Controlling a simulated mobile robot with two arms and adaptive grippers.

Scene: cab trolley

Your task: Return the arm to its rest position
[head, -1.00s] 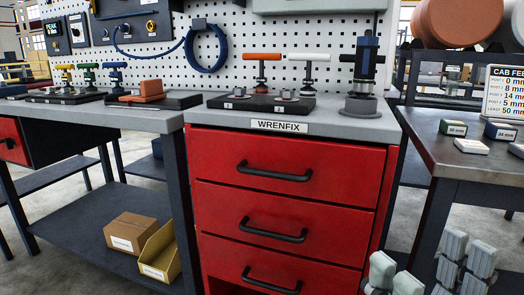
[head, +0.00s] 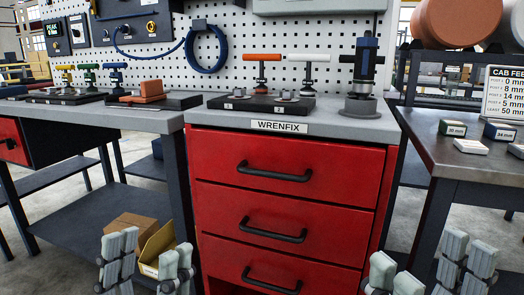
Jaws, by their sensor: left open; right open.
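My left gripper (head: 147,262) is at the bottom left, in front of the lower shelf, its grey fingers spread apart and empty. My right gripper (head: 425,268) is at the bottom right, in front of the right table's legs, its fingers spread apart and empty. Both are well below the bench tops and seem to touch nothing. Only the fingers show; the arms are out of view below.
A red drawer cabinet (head: 283,165) stands between the grippers. The right table (head: 455,160) holds small labelled blocks.

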